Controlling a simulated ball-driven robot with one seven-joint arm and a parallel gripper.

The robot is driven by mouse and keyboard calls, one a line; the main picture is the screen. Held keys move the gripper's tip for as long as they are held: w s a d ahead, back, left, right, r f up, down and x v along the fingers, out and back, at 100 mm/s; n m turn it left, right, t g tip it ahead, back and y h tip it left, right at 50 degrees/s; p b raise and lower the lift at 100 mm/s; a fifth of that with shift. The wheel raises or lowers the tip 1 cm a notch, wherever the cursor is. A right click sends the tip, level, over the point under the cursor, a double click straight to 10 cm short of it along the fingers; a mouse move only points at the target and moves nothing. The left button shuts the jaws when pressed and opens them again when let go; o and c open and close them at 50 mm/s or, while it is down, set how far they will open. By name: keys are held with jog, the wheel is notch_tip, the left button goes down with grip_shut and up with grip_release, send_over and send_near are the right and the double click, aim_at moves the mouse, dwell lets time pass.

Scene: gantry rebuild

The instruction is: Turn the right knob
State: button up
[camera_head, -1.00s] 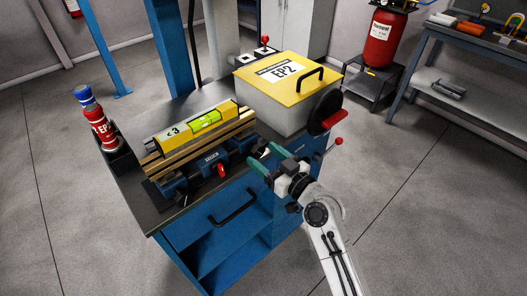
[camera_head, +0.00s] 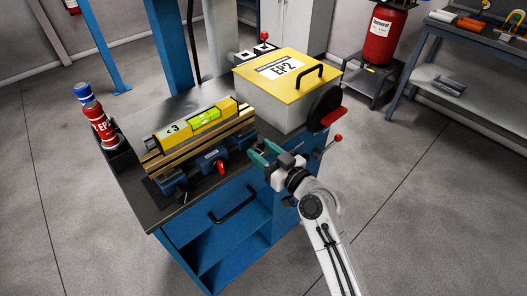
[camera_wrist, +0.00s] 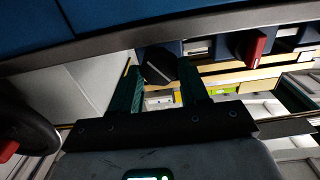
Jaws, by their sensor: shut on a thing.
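The right knob (camera_wrist: 156,66) is a dark round knob on the front of the blue vise-like fixture (camera_head: 178,187). In the wrist view it sits between the two green fingers of my gripper (camera_wrist: 158,76). My gripper (camera_head: 261,153) is shut on this knob at the right end of the fixture, and the fingers mostly hide it in the head view. The other knob (camera_head: 221,167) is red, sits left of my gripper, and also shows in the wrist view (camera_wrist: 257,46). A yellow level (camera_head: 194,123) lies on the wooden bars above.
A box with a yellow lid (camera_head: 288,70) stands behind my gripper, with a dark wheel with a red handle (camera_head: 331,118) on its right side. Red and blue bottles (camera_head: 98,119) stand at the bench's left. The bench's blue drawer front has a black handle (camera_head: 232,208).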

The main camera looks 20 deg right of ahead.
jog(key=shift+m, duration=0.3)
jog(key=shift+d+m, duration=0.1)
jog(key=shift+m, duration=2.5)
jog(key=o, duration=1)
jog(key=shift+f, duration=0.1)
